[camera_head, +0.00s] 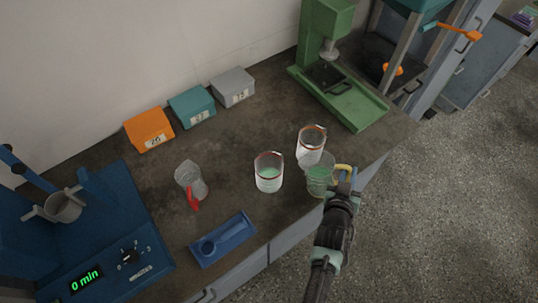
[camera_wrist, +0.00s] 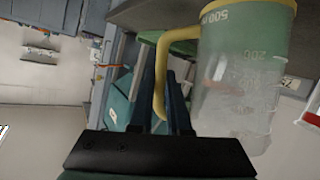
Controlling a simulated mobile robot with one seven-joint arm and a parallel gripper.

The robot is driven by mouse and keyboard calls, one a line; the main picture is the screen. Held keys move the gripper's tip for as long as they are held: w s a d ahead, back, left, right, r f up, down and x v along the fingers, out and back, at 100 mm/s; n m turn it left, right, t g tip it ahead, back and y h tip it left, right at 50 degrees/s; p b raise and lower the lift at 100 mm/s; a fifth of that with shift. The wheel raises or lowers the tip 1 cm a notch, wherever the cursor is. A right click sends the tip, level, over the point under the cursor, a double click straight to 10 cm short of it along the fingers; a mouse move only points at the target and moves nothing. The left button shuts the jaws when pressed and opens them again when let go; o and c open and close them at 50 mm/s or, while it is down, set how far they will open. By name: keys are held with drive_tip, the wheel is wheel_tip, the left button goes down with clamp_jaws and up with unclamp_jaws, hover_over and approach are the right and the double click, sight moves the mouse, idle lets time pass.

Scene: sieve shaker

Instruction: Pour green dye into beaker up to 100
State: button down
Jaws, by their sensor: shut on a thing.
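My gripper (camera_head: 343,184) is shut on the yellow handle (camera_wrist: 160,75) of a clear beaker (camera_head: 319,180) near the table's front edge. The wrist view shows this beaker (camera_wrist: 236,85) with a yellow rim and white marks such as 500 and 200. Green shows through it, but the exact liquid level is unclear. Left of it, a red-rimmed beaker (camera_head: 268,176) stands upright with green liquid in it. Another red-rimmed beaker (camera_head: 311,143) stands just behind the held one and looks partly hidden by it. I cannot read the level in either.
A blue tray (camera_head: 222,240) lies near the front edge. A blue machine (camera_head: 110,225) is at left and a green one (camera_head: 345,100) at back right. Orange (camera_head: 149,128), teal (camera_head: 192,105) and grey (camera_head: 233,86) boxes line the wall.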

drive_tip(key=shift+d+r+p, duration=0.25)
drive_tip(key=shift+r+p, duration=0.05)
drive_tip(key=shift+p, duration=0.55)
drive_tip(key=shift+f+m+p, duration=0.4)
drive_tip(key=shift+p, duration=0.4)
drive_tip(key=shift+s+d+f+p, duration=0.2)
drive_tip(key=shift+d+p, duration=0.15)
drive_tip(key=shift+p, duration=0.45)
drive_tip(key=shift+w+d+f+m+y, duration=0.1)
drive_tip(key=shift+d+f+m+y, duration=0.1)
drive_tip(key=shift+f+m+y, duration=0.35)
drive_tip(key=shift+f, duration=0.1)
